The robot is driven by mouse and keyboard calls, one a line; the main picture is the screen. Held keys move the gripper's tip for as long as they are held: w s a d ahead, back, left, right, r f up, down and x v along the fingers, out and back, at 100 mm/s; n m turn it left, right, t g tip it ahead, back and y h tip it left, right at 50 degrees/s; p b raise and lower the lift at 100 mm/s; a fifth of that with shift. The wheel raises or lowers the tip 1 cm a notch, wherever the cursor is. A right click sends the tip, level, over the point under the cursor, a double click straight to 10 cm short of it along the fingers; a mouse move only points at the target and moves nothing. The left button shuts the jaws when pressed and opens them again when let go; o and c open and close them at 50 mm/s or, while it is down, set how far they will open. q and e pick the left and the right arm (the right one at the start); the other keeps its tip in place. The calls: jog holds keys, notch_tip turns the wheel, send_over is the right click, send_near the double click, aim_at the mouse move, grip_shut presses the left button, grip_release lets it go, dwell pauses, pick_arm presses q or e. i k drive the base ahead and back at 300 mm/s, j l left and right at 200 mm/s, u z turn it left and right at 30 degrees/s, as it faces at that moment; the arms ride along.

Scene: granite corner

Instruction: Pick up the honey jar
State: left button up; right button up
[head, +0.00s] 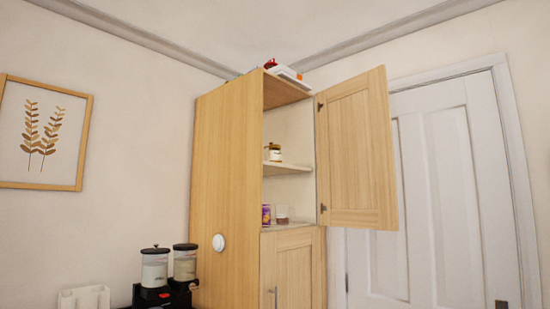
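A small jar with a pale label and golden contents, which looks like the honey jar (274,153), stands upright on the middle shelf (285,169) of a tall wooden cabinet (227,170). It is near the shelf's left side, partly cut off by the cabinet's side panel. The cabinet's upper door (356,150) is swung open to the right. Neither of my grippers shows in the head view.
A purple can (266,215) and a glass (283,213) stand on the lower shelf. The lower door (292,270) is shut. Dispensers (154,267) stand left of the cabinet. A white room door (440,190) is at right.

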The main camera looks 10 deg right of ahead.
aim_at(274, 154)
jog(key=u, duration=0.6)
jog(key=i+l+u, duration=0.1)
jog(key=u, duration=0.55)
jog(key=l+u, duration=0.1)
jog(key=u, duration=1.15)
jog(key=l+u, duration=0.15)
jog(key=u, duration=1.1)
jog(key=k+l+u, duration=0.1)
jog(key=u, duration=1.15)
jog(key=k+l, duration=0.1)
jog(key=k, duration=0.3)
jog(key=k+l+u, duration=0.1)
jog(key=k, duration=0.25)
jog(key=k+z, duration=0.3)
jog(key=z, duration=0.2)
jog(key=k+l+z, duration=0.1)
jog(key=k+z, duration=0.2)
jog(key=z, duration=0.15)
jog(key=k+z, duration=0.1)
jog(key=z, duration=0.8)
jog(key=k+l+z, duration=0.1)
jog(key=z, duration=0.35)
